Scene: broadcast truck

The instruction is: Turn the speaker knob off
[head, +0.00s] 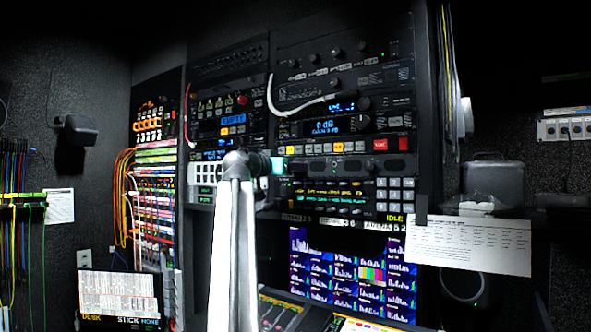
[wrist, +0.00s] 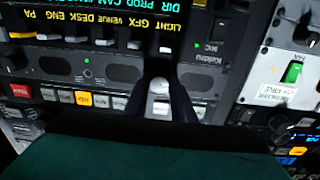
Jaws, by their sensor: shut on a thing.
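The speaker knob (wrist: 159,87) is a small pale silver knob on a black rack panel in the wrist view. My gripper (wrist: 162,96) has its two dark fingers on either side of it and is shut on it. The fingers cover the knob's sides, and I cannot read its pointer or setting. In the head view my gripper (head: 279,166) is at the rack, just right of my white arm. The knob is hidden there behind my wrist and gripper.
A row of buttons, with a red one (wrist: 20,90) and an orange one (wrist: 82,98), lies close to my fingers. A panel with a green switch (wrist: 292,72) is at right. In the head view, monitor screens (head: 350,280) sit below and a paper sheet (head: 470,243) hangs at right.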

